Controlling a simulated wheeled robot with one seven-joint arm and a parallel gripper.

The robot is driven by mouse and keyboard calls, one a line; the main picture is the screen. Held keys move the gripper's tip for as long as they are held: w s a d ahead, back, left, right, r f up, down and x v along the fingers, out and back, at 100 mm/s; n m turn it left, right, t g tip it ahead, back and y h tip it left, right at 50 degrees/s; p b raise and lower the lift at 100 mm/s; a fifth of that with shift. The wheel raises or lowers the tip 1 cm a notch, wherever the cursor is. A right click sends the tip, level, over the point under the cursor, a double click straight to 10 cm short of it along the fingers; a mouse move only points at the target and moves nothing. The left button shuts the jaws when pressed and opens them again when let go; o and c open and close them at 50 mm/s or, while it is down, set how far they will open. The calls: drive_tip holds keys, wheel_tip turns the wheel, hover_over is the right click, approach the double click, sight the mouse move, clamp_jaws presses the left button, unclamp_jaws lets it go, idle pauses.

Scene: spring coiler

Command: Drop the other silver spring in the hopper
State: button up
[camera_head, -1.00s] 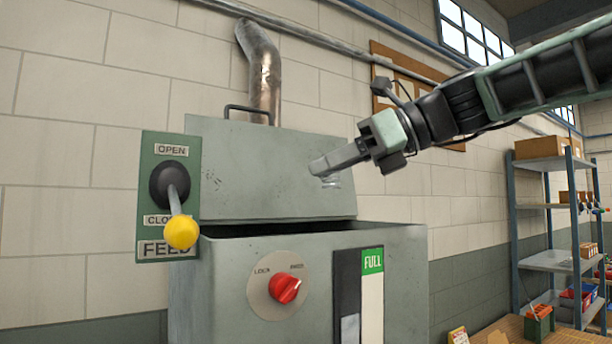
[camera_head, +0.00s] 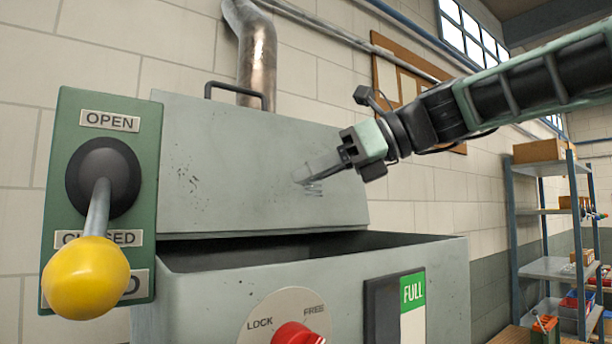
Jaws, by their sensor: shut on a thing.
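My gripper (camera_head: 302,180) is at the end of the arm that reaches in from the right. It is shut on a small silver spring (camera_head: 314,189), whose coils show just under the fingertips. The hopper (camera_head: 225,285) is a grey metal box with its lid (camera_head: 255,165) raised at the back and a dark opening at the top. The gripper and spring are above the opening, in front of the raised lid, apart from the rim as far as I can tell. The inside of the hopper is mostly hidden.
A green panel (camera_head: 66,150) marked OPEN and CLOSED carries a lever with a yellow knob (camera_head: 85,278), pointing down, at the left front. Shelves (camera_head: 550,268) stand at the right.

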wheel_tip(320, 180, down, 5)
drive_tip(key=b, duration=0.5)
drive_tip(key=shift+r, duration=0.1)
drive_tip(key=o, duration=1.1)
drive_tip(key=shift+c, duration=0.2)
drive_tip(key=b+v, duration=0.3)
drive_tip(key=v, duration=1.4)
drive_tip(key=shift+s+d, duration=0.15)
drive_tip(key=shift+d, duration=0.05)
